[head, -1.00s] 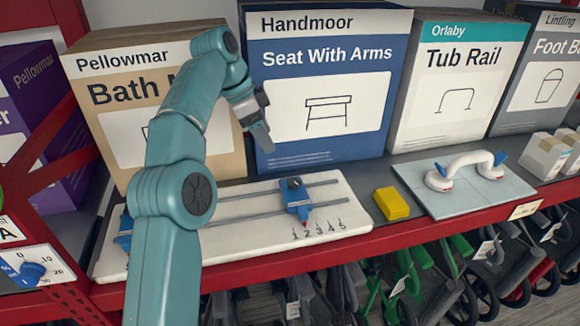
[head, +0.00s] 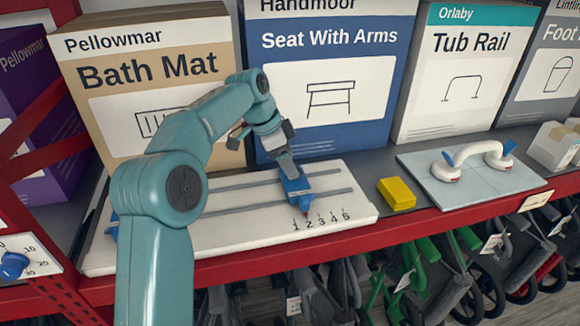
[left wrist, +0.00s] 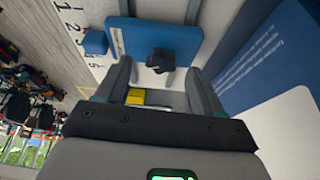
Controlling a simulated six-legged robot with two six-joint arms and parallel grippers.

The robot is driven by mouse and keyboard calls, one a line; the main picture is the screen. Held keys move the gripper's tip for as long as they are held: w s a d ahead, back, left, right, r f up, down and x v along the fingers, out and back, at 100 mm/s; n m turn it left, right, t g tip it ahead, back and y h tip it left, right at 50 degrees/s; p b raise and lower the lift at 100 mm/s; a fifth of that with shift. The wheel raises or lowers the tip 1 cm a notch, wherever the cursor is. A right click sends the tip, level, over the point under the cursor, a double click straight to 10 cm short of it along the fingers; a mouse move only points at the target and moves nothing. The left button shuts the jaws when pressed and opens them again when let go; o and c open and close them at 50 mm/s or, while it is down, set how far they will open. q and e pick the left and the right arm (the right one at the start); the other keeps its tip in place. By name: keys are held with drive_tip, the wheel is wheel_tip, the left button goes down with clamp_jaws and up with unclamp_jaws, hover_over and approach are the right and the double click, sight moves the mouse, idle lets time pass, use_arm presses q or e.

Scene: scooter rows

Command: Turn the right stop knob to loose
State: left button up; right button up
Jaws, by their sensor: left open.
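The right stop is a blue slider block (head: 296,187) on two grey rails of a white board (head: 250,236). In the left wrist view its blue plate (left wrist: 180,38) carries a small black knob (left wrist: 160,60). In the head view my left gripper hides the knob. My left gripper (head: 287,165) is over the stop. In the left wrist view its fingers (left wrist: 160,80) stand apart on either side of the knob's line, with the knob just ahead of the tips. I cannot tell whether they touch. My right gripper is not in view.
A yellow block (head: 397,194) lies right of the board. A tub rail (head: 470,158) sits on a pale tile farther right. Tall boxes, including the blue seat box (head: 335,95), stand close behind. A blue dial (head: 13,265) is at the far left.

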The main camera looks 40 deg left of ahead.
use_arm(q)
drive_tip(key=shift+w+d+f, duration=0.3)
drive_tip(key=shift+w+f, duration=0.2)
drive_tip(key=shift+f, duration=0.3)
drive_tip(key=shift+s+a, duration=0.1)
drive_tip(key=shift+s, duration=0.15)
drive_tip(key=shift+w, duration=0.2)
drive_tip(key=c, duration=1.1)
drive_tip(key=shift+o, duration=0.2)
